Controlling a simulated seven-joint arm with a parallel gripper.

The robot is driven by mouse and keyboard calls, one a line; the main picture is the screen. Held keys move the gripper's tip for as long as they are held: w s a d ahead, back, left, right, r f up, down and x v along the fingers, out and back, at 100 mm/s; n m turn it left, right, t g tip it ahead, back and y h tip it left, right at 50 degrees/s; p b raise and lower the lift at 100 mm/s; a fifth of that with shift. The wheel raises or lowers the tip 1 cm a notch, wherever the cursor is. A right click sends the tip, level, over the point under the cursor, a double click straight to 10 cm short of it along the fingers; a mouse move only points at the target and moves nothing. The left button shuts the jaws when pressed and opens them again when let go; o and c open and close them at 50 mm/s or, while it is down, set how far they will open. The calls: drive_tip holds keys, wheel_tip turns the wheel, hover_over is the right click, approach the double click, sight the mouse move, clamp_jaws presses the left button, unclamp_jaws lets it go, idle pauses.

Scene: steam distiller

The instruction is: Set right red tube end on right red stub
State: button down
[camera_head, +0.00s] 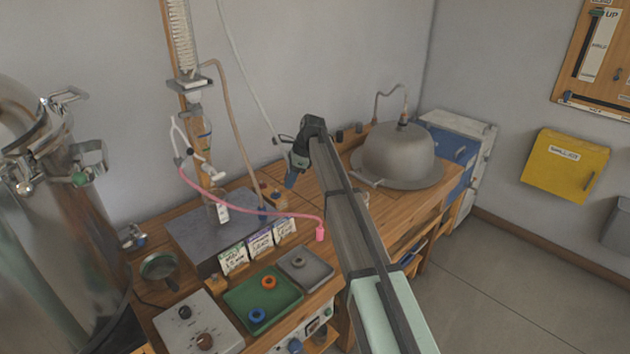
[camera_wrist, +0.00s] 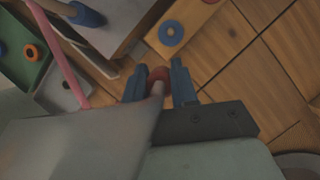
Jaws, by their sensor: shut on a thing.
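My gripper (camera_head: 290,181) is above the bench, with its two blue fingers pointing down. In the wrist view the fingers (camera_wrist: 160,84) are shut on a red tube end (camera_wrist: 158,74). A pale hose (camera_wrist: 156,91) runs from this end toward the camera. In the head view a pale hose (camera_head: 239,62) comes down from above to my gripper; the held end is hidden there. Below is a wooden block with a blue ring-shaped part (camera_wrist: 171,32). A small red part (camera_wrist: 210,1) is cut off at the wrist view's top edge; I cannot tell whether it is the red stub.
A pink tube (camera_head: 255,211) crosses the bench to a pink end (camera_head: 320,234). A brown tube (camera_head: 232,115) ends in blue near the grey slab (camera_head: 190,232). Green (camera_head: 284,309) and grey (camera_head: 318,270) trays lie in front. A metal dome (camera_head: 398,157) stands right.

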drive_tip(key=shift+m, duration=0.3)
drive_tip(key=w+a, duration=0.2)
drive_tip(key=a, duration=0.1)
drive_tip(key=w+a+r, duration=0.1)
drive_tip(key=w+a, duration=0.1)
drive_tip(key=a, duration=0.2)
drive_tip(key=w+a+r, duration=0.1)
drive_tip(key=w+a, duration=0.2)
drive_tip(key=a, duration=0.1)
drive_tip(key=shift+a+r, duration=0.25)
drive_tip(key=shift+m+t, duration=0.3)
drive_tip(key=shift+m, duration=0.2)
drive_tip(key=shift+f, duration=0.15)
drive_tip(key=shift+f, duration=1.95)
drive_tip(key=shift+d+f, duration=0.1)
drive_tip(key=shift+f, duration=0.15)
drive_tip(key=shift+f, duration=0.55)
drive_tip(key=shift+f, duration=0.45)
drive_tip(key=c, duration=0.8)
unclamp_jaws()
